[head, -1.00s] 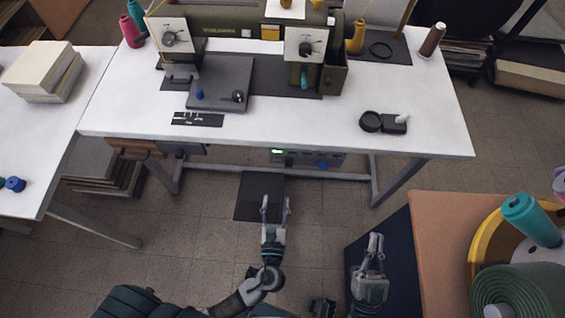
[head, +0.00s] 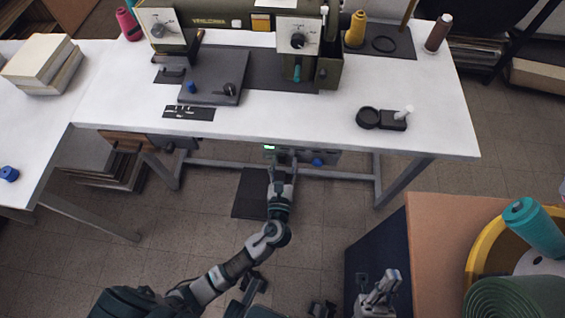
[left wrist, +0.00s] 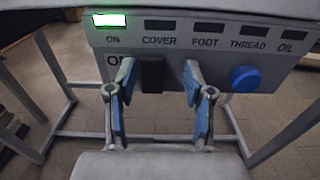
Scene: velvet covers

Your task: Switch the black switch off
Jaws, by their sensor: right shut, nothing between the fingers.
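The control panel (left wrist: 215,45) under the white table carries a black switch (left wrist: 152,74), seen in the left wrist view below the COVER label. A lit green indicator (left wrist: 108,19) sits above the ON label at upper left. A second label beside the switch is partly hidden by a finger. My left gripper (left wrist: 158,70) is open and empty, its fingers appearing on either side of the switch, nearer the left one; contact cannot be told. In the head view my left gripper (head: 283,160) is at the panel. My right gripper (head: 390,277) is shut and empty, low at right.
A blue knob (left wrist: 245,78) is on the panel, right of my left gripper. The white table's front edge (head: 300,142) overhangs the panel. A brown table (head: 440,230) with a yellow container stands near my right gripper.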

